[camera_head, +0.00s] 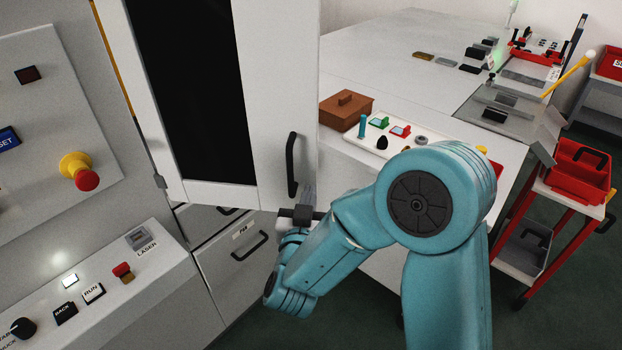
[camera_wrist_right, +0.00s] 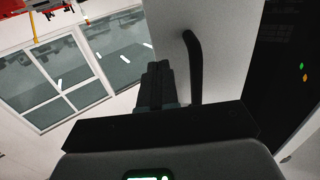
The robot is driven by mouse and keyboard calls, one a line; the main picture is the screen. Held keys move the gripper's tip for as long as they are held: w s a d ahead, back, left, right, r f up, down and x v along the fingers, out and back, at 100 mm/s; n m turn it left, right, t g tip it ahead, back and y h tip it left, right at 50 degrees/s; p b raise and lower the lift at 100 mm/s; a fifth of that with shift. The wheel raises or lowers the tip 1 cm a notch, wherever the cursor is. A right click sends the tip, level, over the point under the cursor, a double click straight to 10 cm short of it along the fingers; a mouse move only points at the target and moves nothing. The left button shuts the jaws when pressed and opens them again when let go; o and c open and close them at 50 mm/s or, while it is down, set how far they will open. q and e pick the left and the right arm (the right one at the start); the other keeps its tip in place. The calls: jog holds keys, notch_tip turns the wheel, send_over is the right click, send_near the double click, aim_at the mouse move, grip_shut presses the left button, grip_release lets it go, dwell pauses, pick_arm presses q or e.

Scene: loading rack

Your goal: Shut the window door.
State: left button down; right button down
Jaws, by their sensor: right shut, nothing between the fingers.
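The window door (camera_head: 279,85) is a white-framed panel with a dark pane, standing out from the grey machine front in the head view. It is hinged at the left and appears ajar. Its black bar handle (camera_head: 291,164) is upright near its right edge. My right gripper (camera_head: 308,196) is shut and empty, beside the lower end of the handle. In the right wrist view the shut fingers (camera_wrist_right: 157,85) point along the door just left of the handle (camera_wrist_right: 194,70). Whether they touch the door or handle I cannot tell. My left gripper is not in view.
A control panel with a red-and-yellow stop button (camera_head: 84,176) is at left. Drawers (camera_head: 240,250) sit below the door. A white table (camera_head: 400,60) with a brown box (camera_head: 345,108) stands behind my right arm. A red-framed cart (camera_head: 560,215) is at right.

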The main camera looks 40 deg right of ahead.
aim_at(312, 178)
jog(key=shift+p+x, duration=0.3)
jog(key=shift+x, duration=1.1)
jog(key=shift+w, duration=0.1)
